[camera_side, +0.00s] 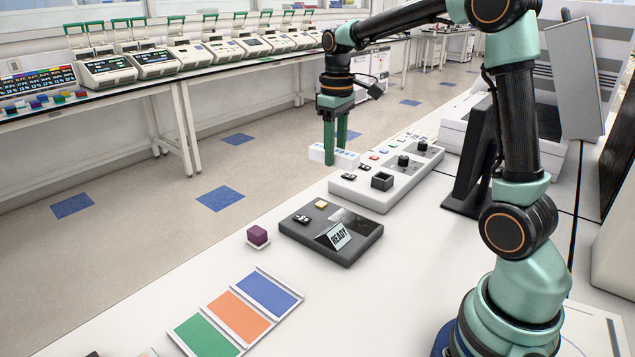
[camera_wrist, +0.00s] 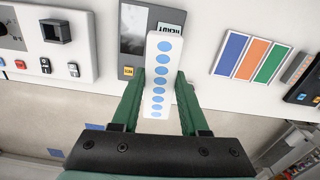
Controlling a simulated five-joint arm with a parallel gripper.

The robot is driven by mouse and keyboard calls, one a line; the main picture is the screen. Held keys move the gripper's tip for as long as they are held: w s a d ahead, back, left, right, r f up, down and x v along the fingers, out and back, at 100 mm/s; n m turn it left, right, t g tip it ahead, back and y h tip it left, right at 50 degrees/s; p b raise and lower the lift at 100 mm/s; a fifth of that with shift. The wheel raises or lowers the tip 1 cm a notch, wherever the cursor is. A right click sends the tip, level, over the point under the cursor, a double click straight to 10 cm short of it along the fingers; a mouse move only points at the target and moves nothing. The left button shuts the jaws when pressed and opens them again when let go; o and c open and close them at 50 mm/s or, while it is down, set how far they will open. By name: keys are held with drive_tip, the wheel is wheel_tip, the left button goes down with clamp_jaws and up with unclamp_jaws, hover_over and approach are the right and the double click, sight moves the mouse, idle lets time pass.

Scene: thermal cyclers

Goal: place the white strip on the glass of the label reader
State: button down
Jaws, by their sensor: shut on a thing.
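My gripper (camera_side: 335,155) is shut on the white strip (camera_side: 347,159) and holds it in the air near the edge of the bench, behind the label reader (camera_side: 310,236). In the wrist view the strip (camera_wrist: 152,104) has a row of blue dots and lies lengthwise between the green fingers (camera_wrist: 160,88). Its far end overlaps the picture of the reader (camera_wrist: 150,14). The reader is a dark flat box with a glass window (camera_wrist: 133,28), a yellow button and a tilted READY sign (camera_side: 333,237). The strip hides part of the reader in the wrist view.
A white control panel (camera_side: 372,195) with knobs and buttons stands beyond the reader. Blue, orange and green panels (camera_side: 232,318) lie nearer the camera. A monitor (camera_side: 475,155) stands to the right.

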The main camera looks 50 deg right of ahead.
drive_tip(key=r, duration=0.1)
hover_over(354, 222)
drive_tip(key=shift+m, duration=0.4)
wheel_tip(354, 222, down, 20)
drive_tip(key=shift+s+r, duration=0.1)
drive_tip(key=shift+c, duration=2.1)
unclamp_jaws()
